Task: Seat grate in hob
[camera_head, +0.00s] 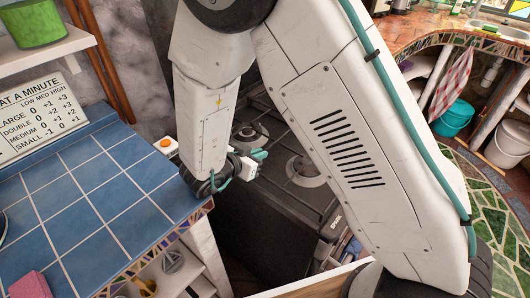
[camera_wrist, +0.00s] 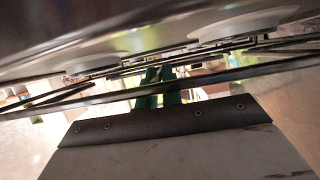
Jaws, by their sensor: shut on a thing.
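My gripper (camera_head: 257,157), with teal-green fingers, is low over the left part of the dark hob (camera_head: 318,206). In the wrist view its two green fingers (camera_wrist: 158,88) are shut on the grate (camera_wrist: 215,90), whose thin dark bars run across the picture. Beyond the bars is the dark hob surface with pale round burners (camera_wrist: 236,25). In the head view two burners show, one at the back (camera_head: 250,134) and one to the right (camera_head: 305,170). My arm hides part of the hob. I cannot tell whether the grate touches the hob.
A blue tiled counter (camera_head: 100,200) borders the hob on the left, with an orange-topped button box (camera_head: 166,146) near its back edge. A sign (camera_head: 36,115) leans behind it. At the right are a curved counter, a teal bucket (camera_head: 453,120) and a white bucket (camera_head: 508,145).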

